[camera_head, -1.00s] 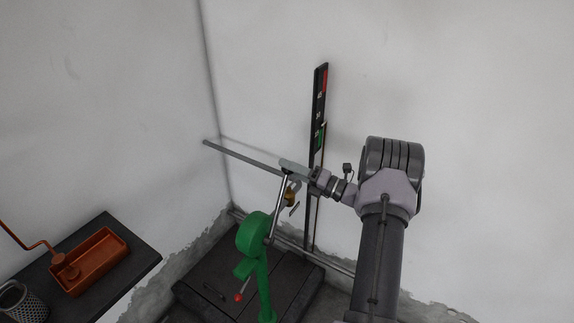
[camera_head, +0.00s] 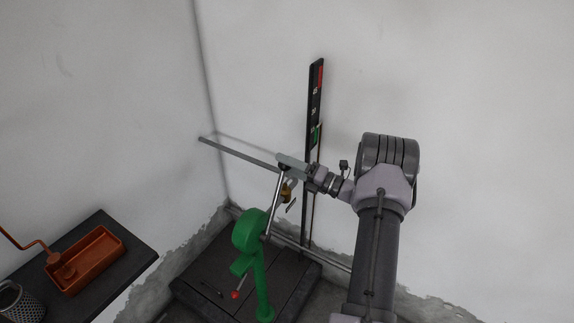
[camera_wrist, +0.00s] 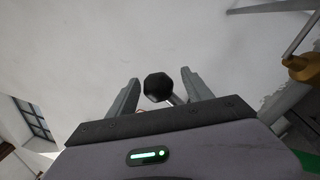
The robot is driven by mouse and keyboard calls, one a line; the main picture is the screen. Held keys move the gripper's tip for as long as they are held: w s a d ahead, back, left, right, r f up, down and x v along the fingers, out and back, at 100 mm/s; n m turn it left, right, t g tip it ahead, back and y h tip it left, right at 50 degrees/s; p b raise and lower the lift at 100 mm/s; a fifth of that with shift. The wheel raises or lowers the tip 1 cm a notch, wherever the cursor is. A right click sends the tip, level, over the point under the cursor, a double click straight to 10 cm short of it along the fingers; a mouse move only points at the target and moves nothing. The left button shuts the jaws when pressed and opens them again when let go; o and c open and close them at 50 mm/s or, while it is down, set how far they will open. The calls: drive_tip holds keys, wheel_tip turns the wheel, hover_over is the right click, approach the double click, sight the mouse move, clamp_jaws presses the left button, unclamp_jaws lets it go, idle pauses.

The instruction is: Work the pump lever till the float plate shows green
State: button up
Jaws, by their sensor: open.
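The green pump (camera_head: 249,232) stands on a dark platform. Its pale metal lever (camera_head: 275,202) rises steeply from the pump to my gripper (camera_head: 284,160). In the wrist view, the lever's black knob (camera_wrist: 157,88) sits between the two spread fingers of my gripper (camera_wrist: 160,78), with a gap visible on each side. My gripper is open around the knob. The tall dark gauge board (camera_head: 314,104) stands behind, with a red zone at its top, pale marks and a green patch (camera_head: 316,135) lower down. I cannot tell the float plate apart from the gauge's markings.
A long grey rod (camera_head: 236,153) runs left from near my gripper. A brass-coloured part (camera_head: 287,192) hangs close below it. The dark bench (camera_head: 136,257) at left holds an orange tray (camera_head: 94,262) and a mesh cup (camera_head: 14,302). The platform (camera_head: 207,273) has bare room.

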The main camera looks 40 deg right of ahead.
drive_tip(key=p+v, duration=0.1)
drive_tip(key=v, duration=1.6)
drive_tip(key=shift+s, duration=0.15)
drive_tip(key=shift+d, duration=0.15)
